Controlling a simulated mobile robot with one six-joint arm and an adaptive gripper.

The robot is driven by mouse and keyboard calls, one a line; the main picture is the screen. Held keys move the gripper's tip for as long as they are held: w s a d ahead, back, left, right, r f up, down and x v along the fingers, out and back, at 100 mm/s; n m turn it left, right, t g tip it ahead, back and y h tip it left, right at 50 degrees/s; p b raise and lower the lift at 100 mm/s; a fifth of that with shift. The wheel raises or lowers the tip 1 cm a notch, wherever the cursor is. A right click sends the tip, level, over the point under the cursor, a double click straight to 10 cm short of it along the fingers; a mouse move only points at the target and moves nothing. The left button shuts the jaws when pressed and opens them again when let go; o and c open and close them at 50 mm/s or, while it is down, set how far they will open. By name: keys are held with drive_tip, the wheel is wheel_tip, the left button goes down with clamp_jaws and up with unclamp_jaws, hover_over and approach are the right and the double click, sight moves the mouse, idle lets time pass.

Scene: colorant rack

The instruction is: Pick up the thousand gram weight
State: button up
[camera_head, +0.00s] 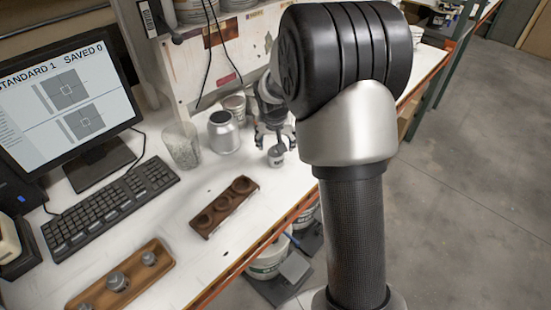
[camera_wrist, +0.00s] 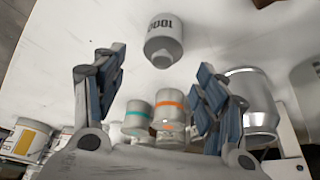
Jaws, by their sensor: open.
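The thousand gram weight (camera_head: 276,155) is a small grey cylinder with a narrower knob, standing on the white bench. In the wrist view the weight (camera_wrist: 163,35) shows upside down near the top, with part of its "1000" marking readable. My gripper (camera_head: 276,138) is just above and behind it in the head view, pointing down. In the wrist view my gripper (camera_wrist: 161,62) has its two fingers spread wide, with nothing between them. The weight is ahead of the fingertips, roughly centred between them. I cannot tell the exact gap.
A metal can (camera_head: 223,133) and a clear cup (camera_head: 181,146) stand left of my gripper. An empty wooden holder (camera_head: 222,222) lies in front; another wooden tray (camera_head: 158,273) holds several weights. A keyboard (camera_head: 115,208) and monitor are left. The bench edge is close on the right.

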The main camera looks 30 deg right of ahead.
sight(276, 155)
drive_tip(key=b+x, duration=0.1)
drive_tip(key=x, duration=0.3)
drive_tip(key=shift+s+a+f+b, duration=0.1)
drive_tip(key=shift+f+b, duration=0.25)
drive_tip(key=shift+w+f, duration=0.2)
drive_tip(key=shift+f, duration=0.05)
drive_tip(key=shift+r, duration=0.1)
drive_tip(key=shift+c, duration=0.2)
clamp_jaws()
idle(0.4)
